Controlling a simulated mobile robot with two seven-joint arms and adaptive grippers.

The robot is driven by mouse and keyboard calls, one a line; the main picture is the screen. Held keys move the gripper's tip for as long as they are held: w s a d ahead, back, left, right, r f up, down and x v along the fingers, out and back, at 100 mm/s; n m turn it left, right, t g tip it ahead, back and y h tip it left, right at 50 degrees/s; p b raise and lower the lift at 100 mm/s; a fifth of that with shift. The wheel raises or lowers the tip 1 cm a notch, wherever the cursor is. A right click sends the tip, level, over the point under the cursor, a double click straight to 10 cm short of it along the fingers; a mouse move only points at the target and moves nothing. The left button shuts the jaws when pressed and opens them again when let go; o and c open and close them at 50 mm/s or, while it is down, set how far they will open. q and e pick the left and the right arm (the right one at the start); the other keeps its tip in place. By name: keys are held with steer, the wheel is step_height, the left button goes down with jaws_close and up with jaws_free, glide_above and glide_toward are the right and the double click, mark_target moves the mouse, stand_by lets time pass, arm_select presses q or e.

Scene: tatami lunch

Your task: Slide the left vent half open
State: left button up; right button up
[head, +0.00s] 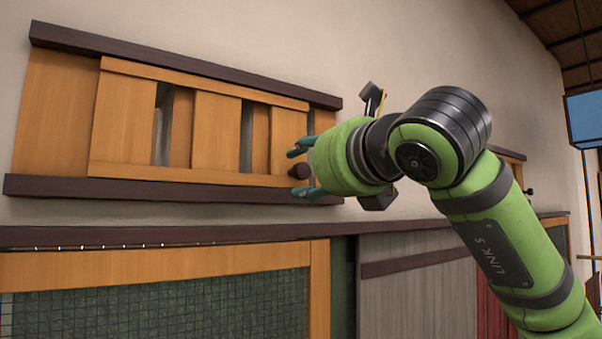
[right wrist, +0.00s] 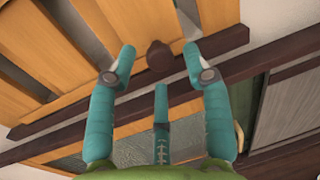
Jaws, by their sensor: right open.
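The left vent is a slatted orange wood panel (head: 125,125) in a dark-railed wall frame (head: 130,191). Grey gaps show between its slats. A dark round knob (head: 300,170) sits at the panel's right end; the knob also shows in the right wrist view (right wrist: 162,57). My right gripper (head: 297,173) is open at the knob, with teal fingertips above and below it in the head view. In the right wrist view the knob lies between the spread fingers (right wrist: 159,52), with a gap on each side. My left gripper is out of view.
Below the vent runs a dark ledge (head: 150,236) over a wood-framed mesh panel (head: 200,300). A grey sliding panel (head: 415,290) stands to its right. Part of another wood frame with a knob (head: 530,191) shows behind my right arm.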

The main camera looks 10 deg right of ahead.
steer(key=v, duration=0.8)
steer(key=shift+s+d, duration=0.2)
steer(key=shift+s, duration=0.2)
